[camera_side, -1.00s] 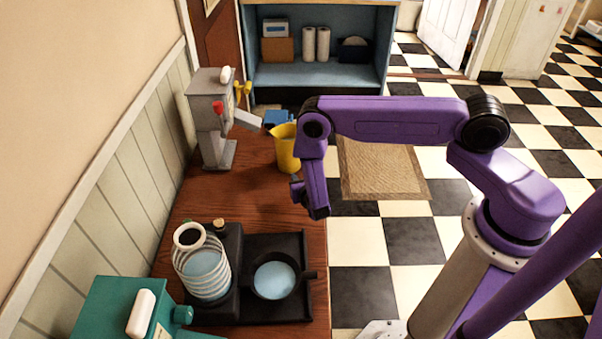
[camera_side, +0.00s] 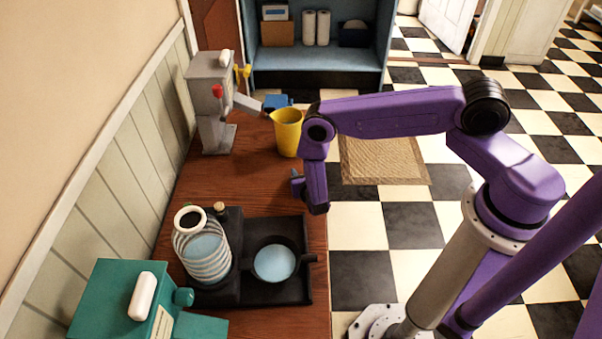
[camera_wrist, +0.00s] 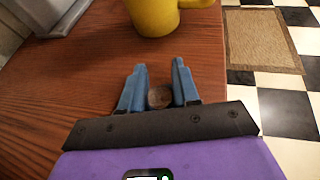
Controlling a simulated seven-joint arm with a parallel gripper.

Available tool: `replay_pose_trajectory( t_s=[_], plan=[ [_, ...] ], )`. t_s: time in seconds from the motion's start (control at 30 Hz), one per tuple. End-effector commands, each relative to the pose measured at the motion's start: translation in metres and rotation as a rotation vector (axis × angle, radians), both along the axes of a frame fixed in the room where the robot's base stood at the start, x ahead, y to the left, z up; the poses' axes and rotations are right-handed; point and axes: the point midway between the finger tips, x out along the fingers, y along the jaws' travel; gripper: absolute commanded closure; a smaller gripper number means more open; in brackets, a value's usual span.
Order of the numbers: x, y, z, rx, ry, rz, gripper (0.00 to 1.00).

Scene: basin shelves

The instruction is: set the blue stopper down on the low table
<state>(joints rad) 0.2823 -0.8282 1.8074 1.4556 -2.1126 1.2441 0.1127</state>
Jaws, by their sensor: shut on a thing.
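My gripper (camera_wrist: 159,75) is at the right edge of the brown wooden table (camera_wrist: 75,85), its blue fingers shut on a small round brown thing (camera_wrist: 159,97). I see no blue on it, so I cannot tell whether it is the blue stopper. In the side view my gripper (camera_side: 298,187) is at the right edge of the table (camera_side: 225,185), nearer the camera than the yellow pitcher; the held thing cannot be made out there. Its height above the wood is unclear. I cannot tell whether this is the low table.
The yellow pitcher (camera_side: 288,135) stands beyond my gripper. A grey dispenser (camera_side: 212,110) is at back left. A striped jar (camera_side: 203,250) and a black pan (camera_side: 273,262) stand nearer. A teal machine (camera_side: 110,300) is at front left. The middle of the table is bare.

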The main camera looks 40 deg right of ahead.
Motion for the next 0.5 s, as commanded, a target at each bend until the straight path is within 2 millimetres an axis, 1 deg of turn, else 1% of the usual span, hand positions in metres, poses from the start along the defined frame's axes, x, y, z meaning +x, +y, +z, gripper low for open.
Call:
replay_pose_trajectory(
  t_s=[0.5],
  plan=[
    [0.0003, 0.0002, -0.0076, 0.001, 0.0, 0.0, 1.0]
  ],
)
